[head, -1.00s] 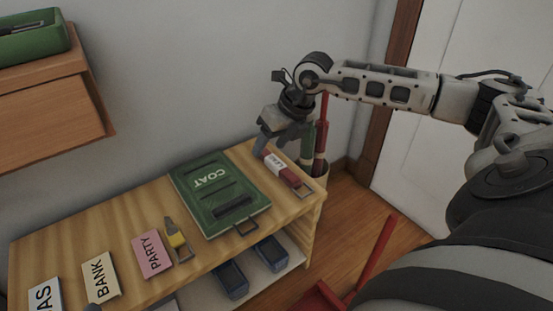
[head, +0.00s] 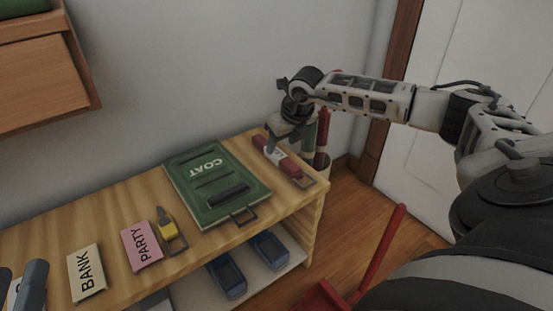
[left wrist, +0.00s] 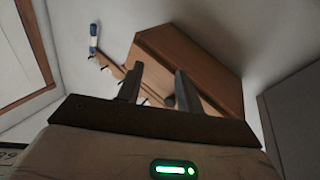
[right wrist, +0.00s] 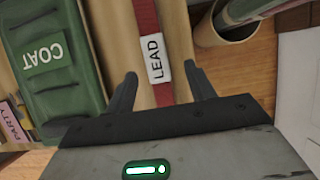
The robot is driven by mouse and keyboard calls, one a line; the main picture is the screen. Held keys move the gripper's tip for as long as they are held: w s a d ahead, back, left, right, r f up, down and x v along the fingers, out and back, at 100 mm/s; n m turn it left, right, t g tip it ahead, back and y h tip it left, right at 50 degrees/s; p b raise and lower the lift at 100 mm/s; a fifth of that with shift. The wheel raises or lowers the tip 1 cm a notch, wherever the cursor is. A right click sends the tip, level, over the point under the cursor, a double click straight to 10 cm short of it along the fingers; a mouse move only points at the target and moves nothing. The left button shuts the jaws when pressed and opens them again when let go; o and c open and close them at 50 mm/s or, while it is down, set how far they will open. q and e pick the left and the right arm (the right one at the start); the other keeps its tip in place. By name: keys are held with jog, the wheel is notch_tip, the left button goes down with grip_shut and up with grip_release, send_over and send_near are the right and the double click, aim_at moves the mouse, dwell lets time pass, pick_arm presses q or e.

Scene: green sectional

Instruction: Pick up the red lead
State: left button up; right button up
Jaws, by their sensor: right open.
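The red lead (head: 290,167) lies flat near the right end of the wooden shelf top, with a white label and a metal clip at its front end. In the right wrist view the red lead (right wrist: 146,18) runs between the two fingers, its label reading LEAD. My right gripper (head: 283,140) is open just above the lead, a finger to each side; I cannot tell whether they touch it. My left gripper (head: 24,278) is at the lower left edge of the head view. Its fingers stand apart and empty in the left wrist view (left wrist: 155,82).
A green COAT case (head: 215,187) lies left of the lead. PARTY (head: 141,247) and BANK (head: 87,272) cards and a yellow-tagged item (head: 170,231) lie further left. A round holder with rolled items (right wrist: 208,32) stands beside the shelf end. Blue bins (head: 228,278) sit below.

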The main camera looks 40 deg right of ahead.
aim_at(277, 152)
jog(key=x, duration=0.1)
jog(key=b+x, duration=0.2)
jog(key=x, duration=0.1)
jog(key=shift+a+f, duration=0.1)
jog(key=shift+a, duration=0.15)
jog(key=shift+w+f, duration=0.15)
jog(key=shift+f, duration=0.05)
jog(key=c, duration=0.9)
pick_arm(q)
notch_tip(277, 152, up, 4)
jog(key=m+t+h, duration=0.1)
jog(key=m, duration=0.1)
jog(key=m+t+h, duration=0.1)
jog(key=m+h, duration=0.1)
jog(key=shift+s+r, duration=0.15)
jog(key=shift+r, duration=0.05)
pick_arm(e)
jog(key=shift+r, duration=0.15)
